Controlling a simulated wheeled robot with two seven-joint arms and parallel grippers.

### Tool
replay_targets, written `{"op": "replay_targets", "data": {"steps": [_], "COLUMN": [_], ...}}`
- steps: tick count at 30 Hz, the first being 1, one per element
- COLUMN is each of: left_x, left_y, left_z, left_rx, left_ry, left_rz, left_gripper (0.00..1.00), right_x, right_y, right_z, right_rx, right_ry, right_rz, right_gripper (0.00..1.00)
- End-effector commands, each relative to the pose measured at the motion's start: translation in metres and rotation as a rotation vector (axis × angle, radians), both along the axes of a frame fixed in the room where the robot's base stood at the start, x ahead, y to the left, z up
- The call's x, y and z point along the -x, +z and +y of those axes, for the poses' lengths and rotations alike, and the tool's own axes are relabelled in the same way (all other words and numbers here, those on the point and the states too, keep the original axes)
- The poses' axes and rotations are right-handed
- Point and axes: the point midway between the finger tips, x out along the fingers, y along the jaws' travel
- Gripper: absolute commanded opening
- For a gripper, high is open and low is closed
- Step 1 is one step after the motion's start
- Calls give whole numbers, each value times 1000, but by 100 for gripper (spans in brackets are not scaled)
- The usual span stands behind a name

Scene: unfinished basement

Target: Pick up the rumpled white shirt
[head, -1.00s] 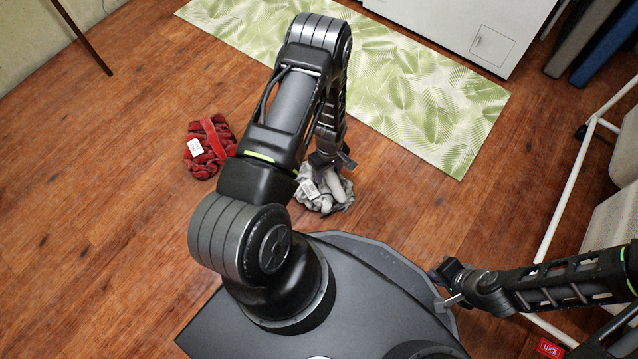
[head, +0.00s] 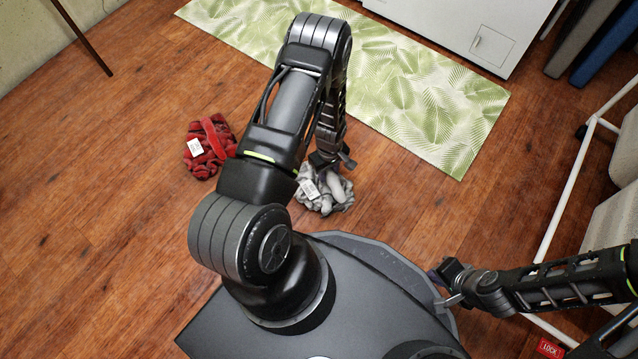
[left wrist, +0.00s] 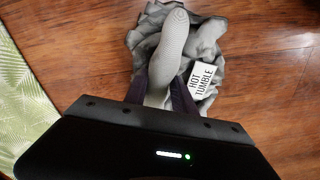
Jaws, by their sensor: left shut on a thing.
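The rumpled white shirt (head: 338,194), greyish white in the pictures, lies bunched on the wood floor just ahead of my base. My left gripper (head: 322,165) reaches down onto it from above and is shut on it. In the left wrist view, a fold of the shirt (left wrist: 207,42) stands up between the two dark fingers, and a white tag reading "HOT TUMBLE" lies on its right side. The shirt still appears to rest on the floor. My right gripper (head: 441,289) is empty at the right edge of my base, its fingers apart.
A red rumpled cloth (head: 208,147) with a white tag lies on the floor left of my left arm. A green leaf-patterned mat (head: 420,100) lies beyond the shirt. A white-framed rack (head: 566,205) stands at the right.

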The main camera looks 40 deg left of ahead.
Motion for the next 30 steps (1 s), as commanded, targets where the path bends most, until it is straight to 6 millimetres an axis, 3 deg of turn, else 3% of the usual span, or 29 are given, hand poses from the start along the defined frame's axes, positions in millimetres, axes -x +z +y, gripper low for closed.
{"op": "replay_targets", "data": {"steps": [22,26,30], "left_x": [0,0,-1], "left_y": [1,8,29], "left_z": [0,0,0], "left_rx": [0,0,0], "left_ry": [0,-1,-1], "left_rz": [0,0,-2], "left_gripper": [0,0,0], "right_x": [0,0,2], "right_y": [1,9,20], "right_z": [0,0,0], "right_rx": [0,0,-1], "right_ry": [0,0,3], "right_rz": [0,0,4], "right_gripper": [0,0,0]}}
